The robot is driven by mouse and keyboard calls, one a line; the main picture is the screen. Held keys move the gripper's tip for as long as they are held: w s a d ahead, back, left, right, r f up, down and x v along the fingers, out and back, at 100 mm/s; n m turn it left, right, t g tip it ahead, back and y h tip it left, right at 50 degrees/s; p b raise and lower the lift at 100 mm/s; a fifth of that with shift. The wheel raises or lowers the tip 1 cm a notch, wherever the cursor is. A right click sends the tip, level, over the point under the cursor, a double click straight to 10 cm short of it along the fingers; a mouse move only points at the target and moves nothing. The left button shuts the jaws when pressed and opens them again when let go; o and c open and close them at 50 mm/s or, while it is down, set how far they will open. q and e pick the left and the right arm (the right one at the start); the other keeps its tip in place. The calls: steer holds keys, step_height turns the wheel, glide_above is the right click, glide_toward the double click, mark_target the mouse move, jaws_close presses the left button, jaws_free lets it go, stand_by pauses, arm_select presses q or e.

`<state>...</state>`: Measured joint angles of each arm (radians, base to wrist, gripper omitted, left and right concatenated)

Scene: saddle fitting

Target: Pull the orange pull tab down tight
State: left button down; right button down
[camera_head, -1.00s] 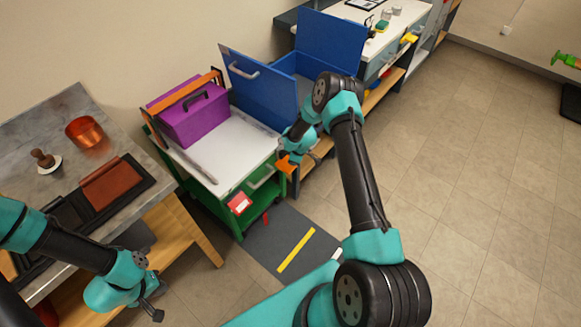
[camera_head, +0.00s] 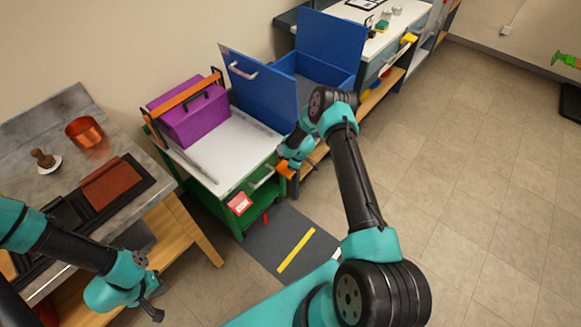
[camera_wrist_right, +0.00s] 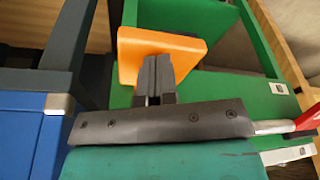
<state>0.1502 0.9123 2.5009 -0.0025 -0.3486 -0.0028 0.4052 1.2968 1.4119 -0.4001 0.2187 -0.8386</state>
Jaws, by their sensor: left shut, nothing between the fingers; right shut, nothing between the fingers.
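The orange pull tab (camera_head: 286,170) hangs at the right side of the green cart (camera_head: 252,203). In the right wrist view the tab (camera_wrist_right: 150,48) is a flat orange block. My right gripper (camera_wrist_right: 156,62) is shut, its fingertips overlapping the tab's face in that view; I cannot tell if they touch it. In the head view this gripper (camera_head: 287,158) is at the tab, partly hidden by its wrist. A purple case (camera_head: 193,118) sits on the cart, with an orange strap (camera_head: 188,96) over it. My left gripper (camera_head: 155,307) is shut and empty, low on the left.
A blue open-topped cabinet (camera_head: 262,92) stands close behind my right arm. A grey bench (camera_head: 60,125) with a copper pot (camera_head: 84,131) is on the left.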

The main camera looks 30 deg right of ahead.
step_height(320, 180, down, 3)
steer(key=shift+s+f, duration=0.1)
steer(key=shift+f, duration=0.05)
steer(key=shift+s+d+f, duration=0.1)
steer(key=shift+f, duration=0.7)
steer(key=shift+s+d+r, duration=0.3)
steer(key=shift+s+d, duration=0.3)
steer(key=shift+s, duration=0.1)
step_height(320, 180, up, 18)
steer(key=r, duration=0.1)
glide_above(294, 173)
steer(key=s+d, duration=0.2)
steer(key=d, duration=0.2)
steer(key=shift+w+a+f, duration=0.15)
steer(key=shift+w+f, duration=0.05)
steer(key=shift+f, duration=0.1)
